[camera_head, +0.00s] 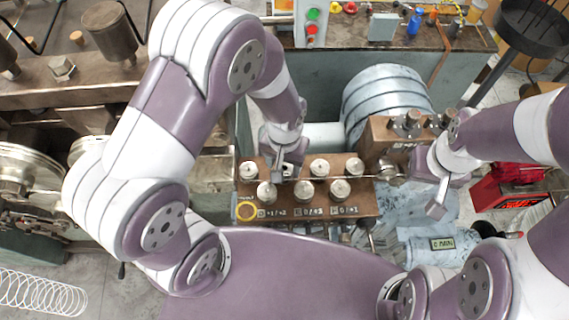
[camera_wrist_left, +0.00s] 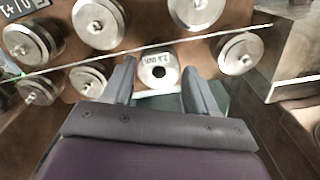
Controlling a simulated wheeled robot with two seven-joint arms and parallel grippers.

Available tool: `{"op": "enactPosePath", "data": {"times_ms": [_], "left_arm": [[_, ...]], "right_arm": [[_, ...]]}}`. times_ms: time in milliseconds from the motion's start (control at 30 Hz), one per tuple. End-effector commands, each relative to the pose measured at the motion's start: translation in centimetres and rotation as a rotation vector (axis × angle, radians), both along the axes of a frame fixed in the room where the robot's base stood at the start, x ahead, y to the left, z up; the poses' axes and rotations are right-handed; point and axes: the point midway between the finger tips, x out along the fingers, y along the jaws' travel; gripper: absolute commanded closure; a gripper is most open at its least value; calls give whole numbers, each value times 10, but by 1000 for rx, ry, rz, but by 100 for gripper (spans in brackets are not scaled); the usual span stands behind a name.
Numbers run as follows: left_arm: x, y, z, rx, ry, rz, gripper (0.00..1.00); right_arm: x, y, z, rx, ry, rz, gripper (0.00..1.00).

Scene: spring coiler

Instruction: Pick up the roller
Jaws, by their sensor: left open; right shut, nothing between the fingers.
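In the head view my left gripper (camera_head: 285,172) points down at the back edge of the brown roller block (camera_head: 250,190) and hides this roller. Several other metal rollers (camera_head: 308,190) sit on pegs on the block in two rows. My right gripper (camera_head: 438,200) is shut and empty, right of the block.
A thin wire (camera_wrist_left: 222,37) runs across the rollers. A metal block with fittings (camera_head: 390,140) stands right of the roller block, before a large grey drum (camera_head: 388,92). A bench with tools (camera_head: 365,38) is behind. Heavy machinery (camera_head: 50,85) fills the left side.

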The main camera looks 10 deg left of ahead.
Motion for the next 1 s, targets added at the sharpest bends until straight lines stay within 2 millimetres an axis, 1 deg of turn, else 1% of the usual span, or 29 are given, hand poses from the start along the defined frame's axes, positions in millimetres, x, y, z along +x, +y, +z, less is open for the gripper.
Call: {"op": "enactPosePath", "data": {"times_ms": [100, 267, 300, 367, 400, 467, 800, 867, 1000], "left_arm": [[0, 0, -9, 0, -1, 0, 42], [0, 0, -10, 0, -2, -1, 42], [0, 0, -10, 0, -2, -1, 49], [0, 0, -10, 0, -2, -1, 68], [0, 0, -10, 0, -2, -1, 81], [0, 0, -10, 0, -1, -1, 100], [0, 0, -7, 0, -2, -1, 100], [1, 0, -3, -1, -3, -1, 100], [2, -1, 18, -3, -7, -1, 100]], "right_arm": [[0, 0, 2, 0, 1, 0, 100], [-1, 0, 1, 0, 2, 0, 100], [-1, 0, 1, 0, 2, 0, 100], [-1, 0, 1, 0, 2, 0, 100], [-1, 0, 1, 0, 2, 0, 100], [0, 0, 1, 0, 2, 0, 100], [-1, 0, -1, 0, 1, 0, 100], [-1, 0, -3, 0, 1, 0, 100], [-1, 0, -13, 0, 1, 0, 100]]}}
